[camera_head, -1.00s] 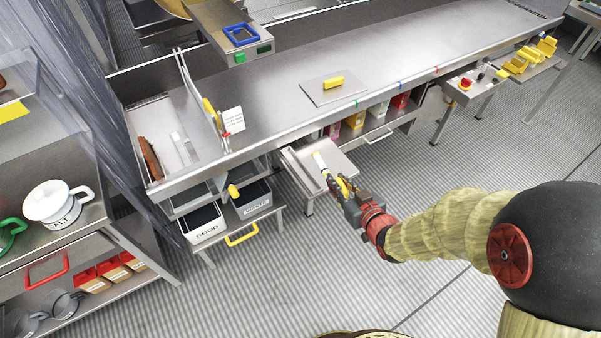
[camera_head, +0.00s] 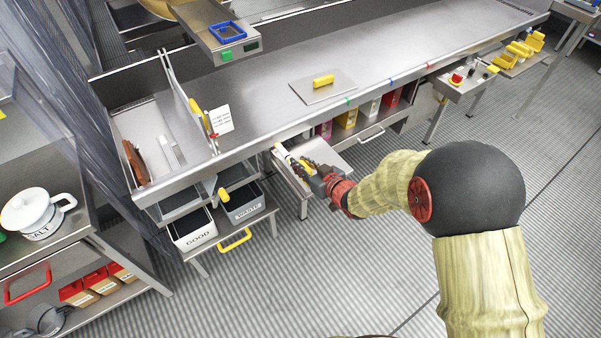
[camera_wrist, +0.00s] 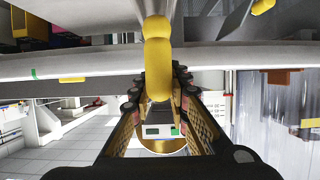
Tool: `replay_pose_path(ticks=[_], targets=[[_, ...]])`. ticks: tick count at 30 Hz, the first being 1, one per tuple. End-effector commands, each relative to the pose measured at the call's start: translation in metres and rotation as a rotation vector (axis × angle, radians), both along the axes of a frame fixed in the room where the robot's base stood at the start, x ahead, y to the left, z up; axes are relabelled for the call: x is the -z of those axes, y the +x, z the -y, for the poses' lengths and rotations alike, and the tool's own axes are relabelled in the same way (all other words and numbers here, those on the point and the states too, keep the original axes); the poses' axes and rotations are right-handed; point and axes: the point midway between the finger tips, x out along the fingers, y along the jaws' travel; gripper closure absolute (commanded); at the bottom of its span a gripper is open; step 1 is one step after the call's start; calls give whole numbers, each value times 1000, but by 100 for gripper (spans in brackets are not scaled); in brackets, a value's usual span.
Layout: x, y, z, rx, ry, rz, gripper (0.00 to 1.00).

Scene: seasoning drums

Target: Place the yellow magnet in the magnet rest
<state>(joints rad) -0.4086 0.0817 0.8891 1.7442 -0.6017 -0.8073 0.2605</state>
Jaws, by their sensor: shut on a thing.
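My gripper (camera_head: 296,165) is at the front of the bench, over a small low metal stand (camera_head: 338,158) that sticks out from under it. In the wrist view, my gripper (camera_wrist: 158,92) is shut on a yellow rounded, knobbed piece (camera_wrist: 157,52), which looks like the yellow magnet. The fingers are on both sides of it, and its upper end reaches the pale bench edge in the picture. In the head view, a pale shaft shows just beyond the fingertips; the fingers hide most of the held thing. I cannot tell for sure which thing is the magnet rest.
The long steel bench (camera_head: 270,105) overhangs the stand. A plate with a yellow handle (camera_head: 323,81) lies on it. Bins marked GOOD (camera_head: 193,230) and WASTE (camera_head: 241,203) stand left of my gripper. Several coloured boxes fill the shelf below. The floor in front is clear.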

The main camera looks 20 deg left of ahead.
Motion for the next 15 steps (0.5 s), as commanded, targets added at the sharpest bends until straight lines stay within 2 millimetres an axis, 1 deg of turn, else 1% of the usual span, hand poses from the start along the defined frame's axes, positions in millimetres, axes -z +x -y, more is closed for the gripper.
replay_pose_path(ticks=[1,5,8,12,15], targets=[[4,4,-2,0,1,2,100],[8,7,-4,0,1,2,100],[15,12,-7,0,1,2,100],[38,11,-7,0,1,1,100],[45,11,-7,1,1,2,100]])
